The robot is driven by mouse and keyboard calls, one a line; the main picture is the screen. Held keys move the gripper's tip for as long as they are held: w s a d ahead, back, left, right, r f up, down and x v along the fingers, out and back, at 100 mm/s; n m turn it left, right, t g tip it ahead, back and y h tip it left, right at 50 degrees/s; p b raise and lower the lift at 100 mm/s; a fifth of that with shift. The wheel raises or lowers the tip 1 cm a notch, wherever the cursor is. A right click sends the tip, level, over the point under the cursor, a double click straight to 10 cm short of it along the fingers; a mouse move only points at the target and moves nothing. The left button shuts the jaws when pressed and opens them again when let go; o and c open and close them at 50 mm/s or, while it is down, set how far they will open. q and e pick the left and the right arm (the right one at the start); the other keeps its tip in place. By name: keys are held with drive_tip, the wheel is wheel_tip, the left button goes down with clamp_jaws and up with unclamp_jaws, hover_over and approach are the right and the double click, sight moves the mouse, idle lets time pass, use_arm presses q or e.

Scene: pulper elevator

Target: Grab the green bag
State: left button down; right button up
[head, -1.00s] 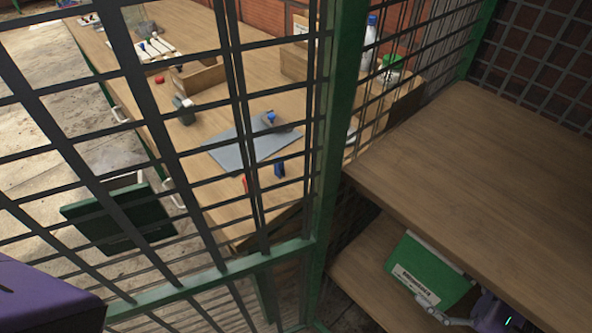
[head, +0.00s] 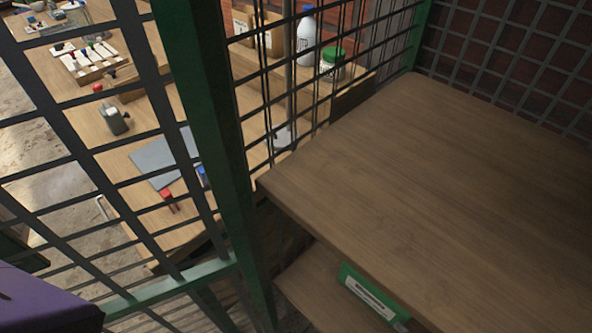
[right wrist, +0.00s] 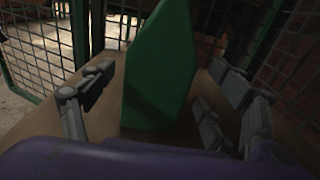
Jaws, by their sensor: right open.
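The green bag (head: 368,292) with a white label is on the lower shelf (head: 303,292), mostly hidden under the upper shelf in the head view. In the right wrist view the green bag (right wrist: 162,70) stands upright on the wooden shelf. My right gripper (right wrist: 160,85) is open, with fingers on both sides of the bag. Gaps show between the fingers and the bag. In the head view the right gripper is almost wholly hidden beneath the upper shelf. My left gripper is not in view.
The bare upper shelf (head: 440,180) overhangs the lower one. A green post (head: 215,150) and wire mesh stand to its left. Beyond the mesh is a workbench (head: 110,125) with bottles and small tools. Mesh also closes the back right.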

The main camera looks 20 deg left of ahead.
drive_tip(key=p+x, duration=0.1)
drive_tip(key=x, duration=0.7)
drive_tip(key=shift+s, duration=0.15)
drive_tip(key=c, duration=1.4)
drive_tip(key=shift+r, duration=0.1)
drive_tip(key=shift+c, duration=0.5)
drive_tip(key=shift+r, duration=0.1)
